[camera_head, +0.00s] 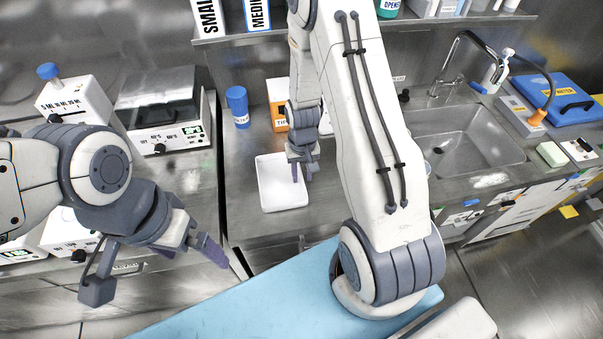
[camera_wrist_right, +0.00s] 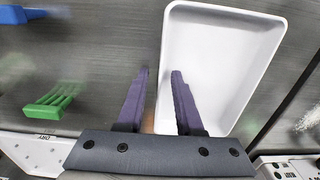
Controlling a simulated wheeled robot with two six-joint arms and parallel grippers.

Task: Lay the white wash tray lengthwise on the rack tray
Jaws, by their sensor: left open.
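The white wash tray (camera_head: 283,183) lies on the steel counter, its long side running away from me. My right gripper (camera_head: 301,172) is over its right long wall, fingers pointing down. In the right wrist view the tray (camera_wrist_right: 225,60) fills the upper right, and the open right gripper (camera_wrist_right: 160,72) has one finger on each side of the wall's line. I cannot tell whether the fingertips are down around the rim or just above it. My left gripper (camera_head: 190,252) is open and empty in front of the counter at left. I cannot make out a rack tray.
A blue cup (camera_head: 237,106) and an orange-and-white tips box (camera_head: 279,104) stand behind the tray. A heater box (camera_head: 170,122) is at left, a sink (camera_head: 460,142) at right. A light blue surface (camera_head: 240,307) lies in front. A green comb-like piece (camera_wrist_right: 52,100) lies beside the tray.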

